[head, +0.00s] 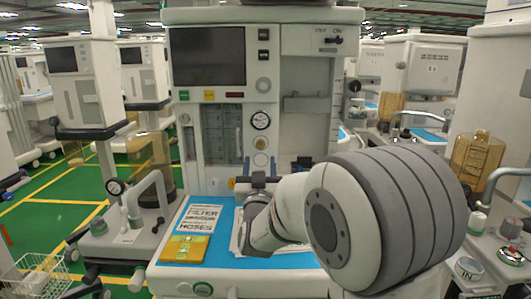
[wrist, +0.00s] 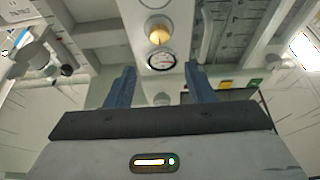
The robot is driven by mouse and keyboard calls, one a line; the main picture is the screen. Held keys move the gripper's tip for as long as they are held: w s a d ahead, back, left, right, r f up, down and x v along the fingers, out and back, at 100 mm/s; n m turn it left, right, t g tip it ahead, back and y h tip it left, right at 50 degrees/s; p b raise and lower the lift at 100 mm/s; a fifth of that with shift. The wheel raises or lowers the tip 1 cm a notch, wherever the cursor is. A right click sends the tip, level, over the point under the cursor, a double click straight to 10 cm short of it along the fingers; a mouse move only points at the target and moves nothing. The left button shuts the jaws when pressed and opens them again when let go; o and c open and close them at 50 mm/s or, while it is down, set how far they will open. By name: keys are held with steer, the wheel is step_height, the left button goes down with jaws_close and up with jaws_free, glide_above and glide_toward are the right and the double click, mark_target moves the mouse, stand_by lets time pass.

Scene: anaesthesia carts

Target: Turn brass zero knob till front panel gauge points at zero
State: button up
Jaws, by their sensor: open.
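The front panel gauge (head: 261,120) is a small round white dial on the machine's front panel. In the wrist view the gauge (wrist: 161,61) appears between my fingertips, with the picture turned upside down. A dark needle shows, but its reading is too small to tell. The brass zero knob (wrist: 158,30) is a round golden knob beyond the gauge in the wrist view; in the head view the knob (head: 260,160) sits below the gauge. My gripper (wrist: 160,66) is open and empty, its two blue fingers apart and pointing at the panel. In the head view it is partly hidden by my arm.
A blue mat (head: 225,247) covers the worktop, with a yellow packet (head: 186,248) and a printed filter and hoses sheet (head: 200,219) on it. A dark screen (head: 208,56) is at the upper left.

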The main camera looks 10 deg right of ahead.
mark_target(261, 146)
steer(key=w, duration=0.2)
steer(key=w+d, duration=0.1)
steer(key=w, duration=0.3)
steer(key=shift+w+d+r, duration=0.1)
steer(key=shift+d+r, duration=0.05)
steer(key=shift+r, duration=0.15)
steer(key=shift+w+d+r, duration=0.1)
steer(key=shift+w+r, duration=0.15)
steer(key=shift+w, duration=0.3)
steer(key=shift+c, duration=0.3)
